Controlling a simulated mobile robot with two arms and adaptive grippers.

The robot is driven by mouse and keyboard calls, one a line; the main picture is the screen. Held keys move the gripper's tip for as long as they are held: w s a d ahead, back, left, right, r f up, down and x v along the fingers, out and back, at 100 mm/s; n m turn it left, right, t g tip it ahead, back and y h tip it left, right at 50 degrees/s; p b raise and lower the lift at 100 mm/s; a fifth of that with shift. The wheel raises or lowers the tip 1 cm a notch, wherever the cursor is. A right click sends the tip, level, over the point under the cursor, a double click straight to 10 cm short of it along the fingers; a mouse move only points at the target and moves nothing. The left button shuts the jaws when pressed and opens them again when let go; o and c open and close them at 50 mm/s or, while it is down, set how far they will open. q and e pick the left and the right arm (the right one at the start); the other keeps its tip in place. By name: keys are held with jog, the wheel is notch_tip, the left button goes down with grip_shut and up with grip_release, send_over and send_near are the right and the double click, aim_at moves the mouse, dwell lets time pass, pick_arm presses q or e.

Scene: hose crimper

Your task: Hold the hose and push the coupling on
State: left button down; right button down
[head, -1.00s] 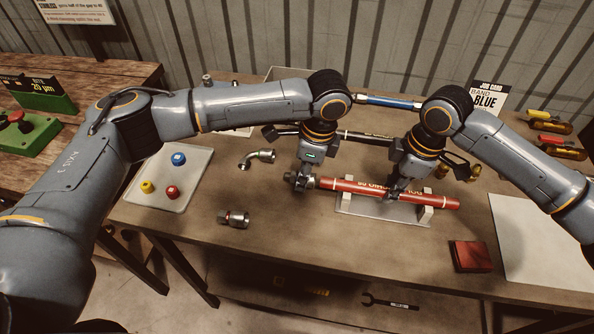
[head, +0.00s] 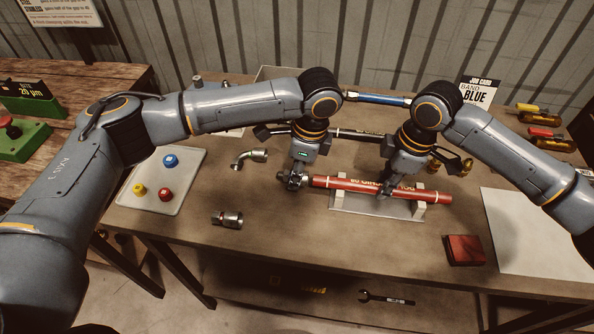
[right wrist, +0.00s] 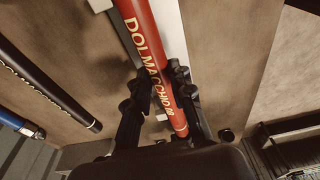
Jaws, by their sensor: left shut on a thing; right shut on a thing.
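The red hose (head: 350,185) with pale lettering lies across the white cradle (head: 375,208) on the bench. My right gripper (head: 385,193) is shut on the hose between the cradle's two supports. In the right wrist view the hose (right wrist: 148,40) runs between the fingers of that gripper (right wrist: 162,88). My left gripper (head: 296,183) is shut on a metal coupling (head: 284,178) at the hose's left end. The fingers hide part of the coupling. I cannot tell how far the hose end sits inside it.
An elbow fitting (head: 248,157) and a straight fitting (head: 228,219) lie to the left. A tray (head: 152,200) holds blue, yellow and red pieces. A black hose (head: 355,135) lies behind. A red block (head: 465,250) and a white sheet (head: 540,235) are at the right.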

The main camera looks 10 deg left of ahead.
aim_at(316, 177)
pick_arm(q)
jog(key=shift+d, duration=1.2)
pick_arm(e)
jog(key=shift+a, duration=0.1)
dwell(0.4)
pick_arm(q)
jog(key=shift+d, duration=0.75)
jog(key=shift+d, duration=0.3)
jog(key=c, duration=0.9)
grip_release()
jog(key=shift+o, duration=0.2)
jog(key=shift+a, duration=0.1)
notch_tip(316, 177, up, 12)
jog(key=d, duration=0.2)
jog(key=shift+f, duration=0.1)
